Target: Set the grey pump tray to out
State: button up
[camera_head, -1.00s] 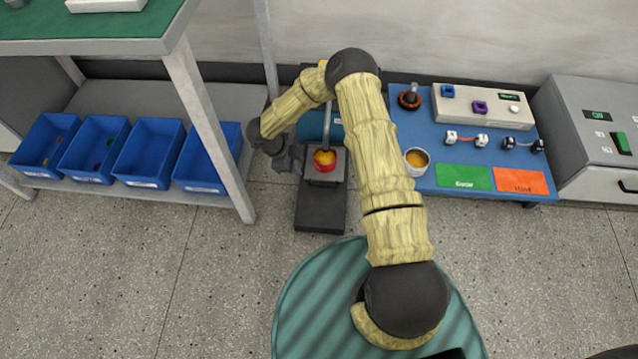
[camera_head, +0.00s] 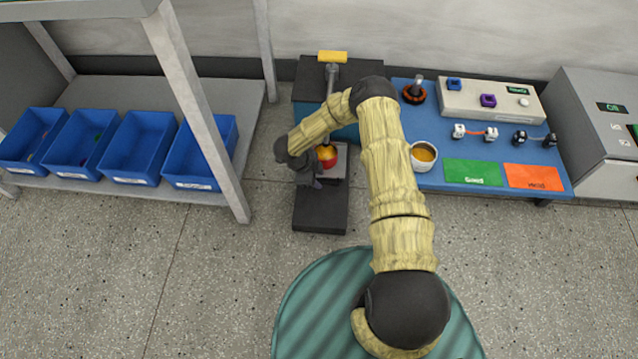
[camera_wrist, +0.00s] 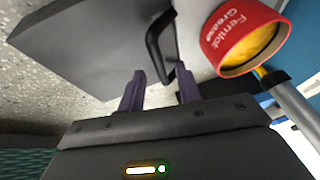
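The grey pump tray (camera_head: 341,165) sits on the dark pump base (camera_head: 320,208) in the head view, with a red grease can (camera_head: 327,158) on it. The can (camera_wrist: 238,38) also shows in the wrist view, labelled "Fernlot Grease" and holding yellow grease. A dark bar handle (camera_wrist: 154,40) stands at the tray's edge (camera_wrist: 195,50). My gripper (camera_wrist: 162,82) is open, its two fingers apart, with the handle's lower end between or just beyond the fingertips. I cannot tell whether they touch. In the head view my wrist hides the handle.
A pump lever with a yellow grip (camera_head: 333,57) rises behind the tray. A blue table (camera_head: 408,92) with a cup (camera_head: 424,156) and small parts stands at right. A shelf with several blue bins (camera_head: 143,148) is at left. The floor in front is clear.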

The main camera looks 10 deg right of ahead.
jog(key=shift+x, duration=0.85)
grip_shut()
jog(key=shift+s+d+r, duration=0.1)
